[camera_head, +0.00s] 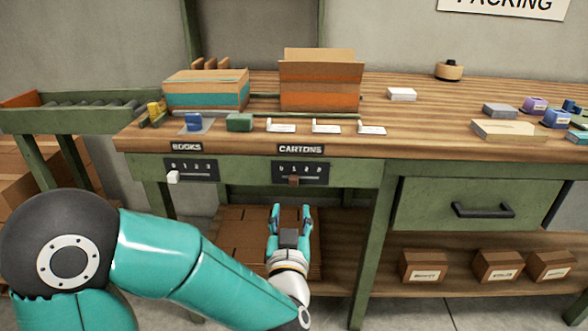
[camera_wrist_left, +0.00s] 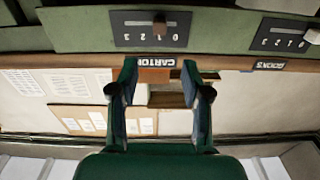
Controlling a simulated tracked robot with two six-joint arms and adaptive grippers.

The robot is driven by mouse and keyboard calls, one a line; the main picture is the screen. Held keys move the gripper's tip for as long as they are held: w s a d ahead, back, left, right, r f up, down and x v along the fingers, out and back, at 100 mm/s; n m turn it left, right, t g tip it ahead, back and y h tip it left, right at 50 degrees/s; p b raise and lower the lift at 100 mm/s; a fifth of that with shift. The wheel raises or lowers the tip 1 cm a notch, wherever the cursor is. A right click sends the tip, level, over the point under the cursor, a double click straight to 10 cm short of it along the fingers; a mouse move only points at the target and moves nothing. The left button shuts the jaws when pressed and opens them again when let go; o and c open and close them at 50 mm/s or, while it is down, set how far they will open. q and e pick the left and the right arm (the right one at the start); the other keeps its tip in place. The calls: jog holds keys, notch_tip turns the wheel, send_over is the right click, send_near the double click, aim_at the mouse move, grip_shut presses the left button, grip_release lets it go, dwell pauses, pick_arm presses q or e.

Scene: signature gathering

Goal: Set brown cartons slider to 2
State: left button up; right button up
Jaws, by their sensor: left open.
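The cartons slider has a small brown knob (camera_head: 293,181) on a dark numbered plate (camera_head: 316,172) under the CARTONS label (camera_head: 300,149). The knob sits left of the plate's middle in the head view; I cannot tell its exact number. The upside-down left wrist view also shows the brown knob (camera_wrist_left: 160,26) on its plate (camera_wrist_left: 124,28). My left gripper (camera_head: 290,212) is open and empty, fingers pointing up, just below the knob and apart from it. Its spread fingers show in the wrist view (camera_wrist_left: 160,75). My right gripper is not in view.
A books slider with a white knob (camera_head: 173,177) is to the left. A green drawer (camera_head: 470,205) is to the right. Boxes and cards lie on the wooden bench top (camera_head: 400,130). Brown boxes (camera_head: 424,266) stand on the lower shelf.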

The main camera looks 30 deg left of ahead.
aim_at(294, 182)
pick_arm(q)
jog(key=p+x, duration=0.3)
jog(key=x, duration=0.3)
jog(key=p+x, duration=0.3)
jog(key=x, duration=0.3)
jog(key=shift+f+p, duration=0.25)
jog(key=shift+p, duration=0.15)
grip_shut()
